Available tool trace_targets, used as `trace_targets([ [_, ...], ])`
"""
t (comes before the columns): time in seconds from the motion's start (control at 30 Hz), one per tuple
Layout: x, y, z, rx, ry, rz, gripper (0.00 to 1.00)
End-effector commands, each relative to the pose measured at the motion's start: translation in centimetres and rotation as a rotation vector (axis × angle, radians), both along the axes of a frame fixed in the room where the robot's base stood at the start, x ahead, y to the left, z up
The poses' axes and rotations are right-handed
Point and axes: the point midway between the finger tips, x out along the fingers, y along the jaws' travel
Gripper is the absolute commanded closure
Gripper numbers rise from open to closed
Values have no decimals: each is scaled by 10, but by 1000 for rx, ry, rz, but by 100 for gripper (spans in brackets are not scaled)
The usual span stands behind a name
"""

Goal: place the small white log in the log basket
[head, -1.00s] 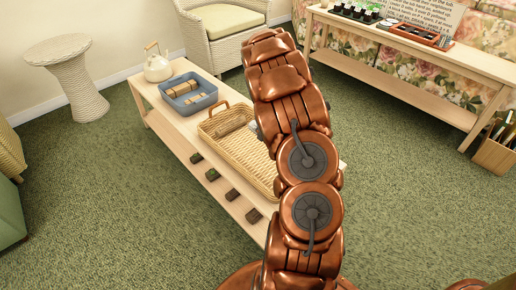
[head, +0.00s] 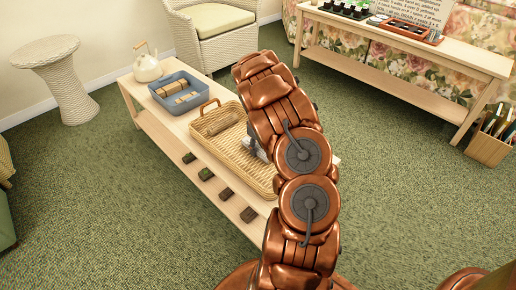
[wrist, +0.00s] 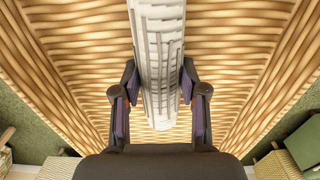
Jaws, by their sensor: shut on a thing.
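The small white log (wrist: 158,55), with pale bark-like streaks, lies between the two fingers of my gripper (wrist: 160,80) in the wrist view. My gripper is shut on it. Behind the log, the woven floor and side walls of the tan wicker log basket (wrist: 65,45) fill the wrist view. In the head view the basket (head: 240,171) sits on the low wooden table, and my arm hides its right part. A bit of the white log (head: 259,152) shows beside my arm, over the basket. I cannot tell whether the log touches the basket floor.
A brownish log (head: 221,123) lies at the basket's far end. On the low table (head: 160,118) stand a blue tray (head: 183,91) with tan pieces and a cream kettle (head: 147,67). Several dark blocks (head: 206,174) line the near edge. Green carpet on the left is open.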

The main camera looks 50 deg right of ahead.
Motion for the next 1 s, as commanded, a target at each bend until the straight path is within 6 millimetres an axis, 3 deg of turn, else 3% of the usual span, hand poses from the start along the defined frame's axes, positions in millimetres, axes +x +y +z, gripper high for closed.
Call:
trace_targets([
  [0.2, 0, 1, -3, 1, 2, 1, 97],
  [0.23, 0, 0, -3, 1, 1, 1, 54],
  [0.43, 0, 0, -3, 0, 1, 1, 34],
  [0.83, 0, 0, 0, -1, 0, 0, 32],
  [1.0, 1, 0, 23, -3, -1, 2, 32],
])
